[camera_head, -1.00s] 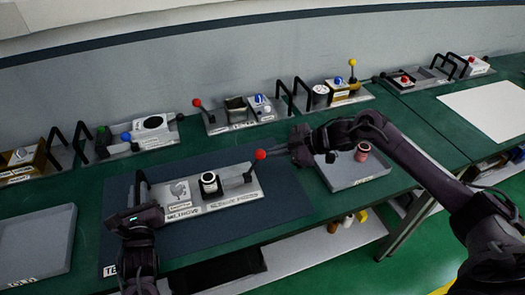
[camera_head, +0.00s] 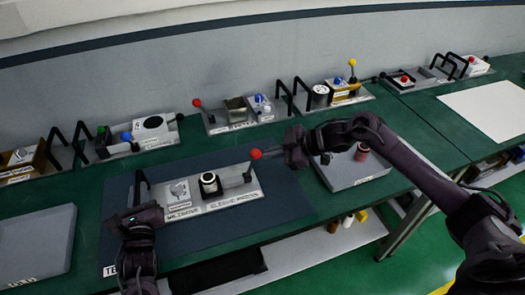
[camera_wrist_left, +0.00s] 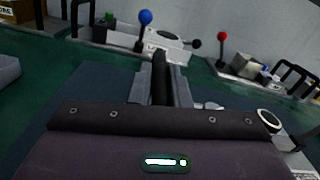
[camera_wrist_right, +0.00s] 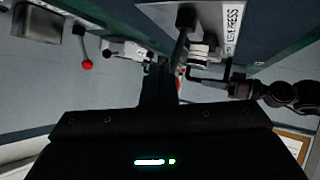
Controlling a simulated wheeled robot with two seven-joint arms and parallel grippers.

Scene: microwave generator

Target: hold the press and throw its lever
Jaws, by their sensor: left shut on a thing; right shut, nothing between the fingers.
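The press is a grey plate (camera_head: 225,203) with printed labels, lying on the dark blue mat. My left gripper (camera_head: 143,206) is shut on the black handle (camera_head: 142,182) at the plate's left end; the left wrist view shows the dark handle (camera_wrist_left: 160,72) ahead of the jaws. The lever (camera_head: 249,171) at the right end tilts slightly and carries a red ball (camera_head: 255,154). My right gripper (camera_head: 270,153) is shut and empty, its tips at the ball's right side. Whether they touch it is unclear.
Several other fixtures with handles and coloured knobs line the back of the green bench, including a red-knobbed one (camera_head: 197,103). A grey tray (camera_head: 345,178) lies under my right arm. Another grey tray (camera_head: 35,245) is at the front left.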

